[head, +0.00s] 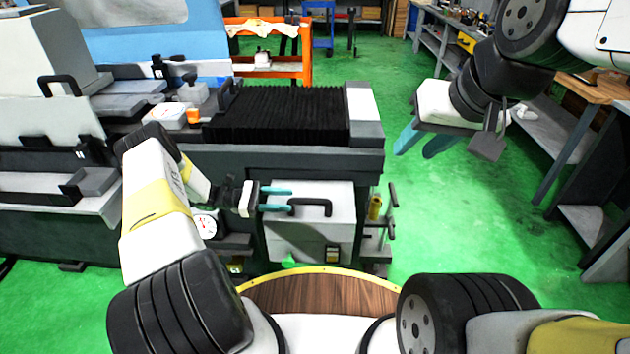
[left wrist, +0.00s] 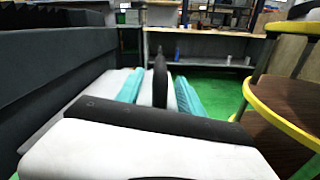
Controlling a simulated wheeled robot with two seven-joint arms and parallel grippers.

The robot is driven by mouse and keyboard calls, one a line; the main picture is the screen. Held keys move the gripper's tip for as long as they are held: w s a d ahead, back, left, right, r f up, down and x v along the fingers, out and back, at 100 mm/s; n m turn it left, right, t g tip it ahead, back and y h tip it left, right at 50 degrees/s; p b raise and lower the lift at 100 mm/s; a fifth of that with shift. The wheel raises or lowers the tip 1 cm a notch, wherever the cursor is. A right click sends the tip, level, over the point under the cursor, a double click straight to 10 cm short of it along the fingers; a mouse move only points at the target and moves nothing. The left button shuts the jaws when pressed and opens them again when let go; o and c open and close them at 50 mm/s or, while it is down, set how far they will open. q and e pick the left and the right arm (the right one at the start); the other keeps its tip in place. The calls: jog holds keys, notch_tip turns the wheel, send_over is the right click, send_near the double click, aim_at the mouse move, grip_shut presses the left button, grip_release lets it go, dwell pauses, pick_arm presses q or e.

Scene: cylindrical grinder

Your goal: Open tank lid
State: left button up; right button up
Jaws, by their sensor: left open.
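The tank (head: 335,235) is a white box at the front of the grinder, with a pale lid (head: 335,190) on top. A dark handle (head: 312,205) stands on the lid. My left gripper (head: 289,199) is open at the handle's left end, its teal fingers pointing right. In the left wrist view the dark handle (left wrist: 160,78) stands upright between the two spread teal fingers (left wrist: 158,98), with no clear contact. My right gripper (head: 413,154) hangs open and empty at the upper right, away from the tank.
The grinder (head: 300,155) with black bellows (head: 280,112) rises just behind the tank. A dial gauge (head: 207,226) is beside my left forearm. Small bottles and handles stand right of the tank. Workbenches (head: 560,130) line the right side. Green floor between is clear.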

aim_at(306, 201)
pick_arm(q)
jog(key=d, duration=0.7)
jog(key=shift+d, duration=0.2)
grip_shut()
dwell(1.2)
